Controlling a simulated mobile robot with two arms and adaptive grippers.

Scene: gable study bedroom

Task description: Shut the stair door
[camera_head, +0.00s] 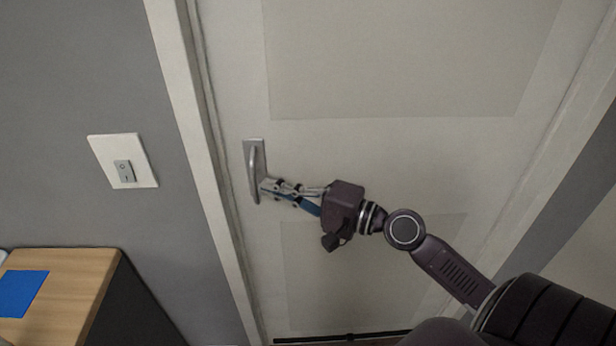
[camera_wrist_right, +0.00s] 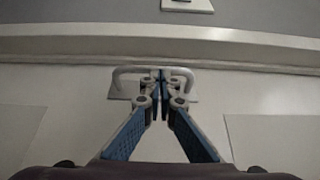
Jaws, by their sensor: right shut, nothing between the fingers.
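The stair door (camera_head: 400,65) is a pale panelled door that fills most of the head view. Its left edge sits along the door frame (camera_head: 190,120) and looks flush or nearly so; I cannot tell whether it is latched. A grey metal pull handle (camera_head: 252,172) on a plate is near that edge. My right gripper (camera_head: 265,186) is shut and empty, its fingertips at the handle's right side. In the wrist view the fingertips (camera_wrist_right: 160,82) are at the middle of the handle (camera_wrist_right: 128,71); contact is unclear. My left gripper is out of view.
A white plate with a grey switch (camera_head: 123,162) is on the grey wall left of the door. A wooden-topped cabinet (camera_head: 75,285) with a blue item (camera_head: 22,292) stands at lower left. A dark strip (camera_head: 345,338) runs along the door's bottom edge.

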